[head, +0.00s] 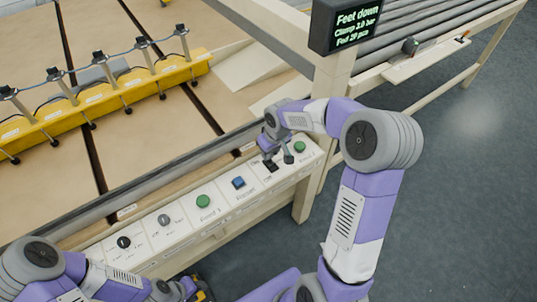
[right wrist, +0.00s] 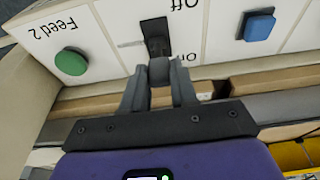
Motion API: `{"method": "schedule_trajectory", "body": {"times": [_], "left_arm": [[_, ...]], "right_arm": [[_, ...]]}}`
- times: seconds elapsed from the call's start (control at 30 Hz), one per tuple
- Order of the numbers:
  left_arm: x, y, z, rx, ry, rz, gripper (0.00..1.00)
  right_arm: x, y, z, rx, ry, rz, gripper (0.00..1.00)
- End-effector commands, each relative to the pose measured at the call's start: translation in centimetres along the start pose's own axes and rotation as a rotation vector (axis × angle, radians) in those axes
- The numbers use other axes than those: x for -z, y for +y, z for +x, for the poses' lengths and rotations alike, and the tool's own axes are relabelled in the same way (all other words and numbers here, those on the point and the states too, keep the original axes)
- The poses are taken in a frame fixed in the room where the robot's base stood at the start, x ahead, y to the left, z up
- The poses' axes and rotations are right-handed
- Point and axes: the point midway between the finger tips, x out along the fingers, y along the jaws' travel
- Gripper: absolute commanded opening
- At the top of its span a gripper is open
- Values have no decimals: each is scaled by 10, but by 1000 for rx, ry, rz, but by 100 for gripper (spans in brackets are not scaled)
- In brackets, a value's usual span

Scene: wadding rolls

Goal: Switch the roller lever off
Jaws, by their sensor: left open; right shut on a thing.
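The roller lever (right wrist: 159,45) is a dark lever on the white control panel (head: 235,196), in a section marked Off and On. In the right wrist view, my right gripper (right wrist: 160,88) has one finger on each side of the lever's grey end and is shut on it. The lever's end lies toward the On label. In the head view, my right gripper (head: 277,157) is at the panel's right part and partly hides the lever. My left gripper (head: 190,288) is at the bottom edge of the head view, away from the panel controls; its fingers show poorly.
Beside the lever are a green Feed 2 button (right wrist: 71,61) and a blue button (right wrist: 259,25). A yellow clamp bar (head: 95,103) crosses the table.

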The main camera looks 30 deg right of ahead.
Motion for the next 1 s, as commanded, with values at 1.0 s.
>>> {"method": "schedule_trajectory", "body": {"times": [1.0], "left_arm": [[3,-25,66,0,0,0,43]], "right_arm": [[-33,0,3,1,437,1,0]]}}
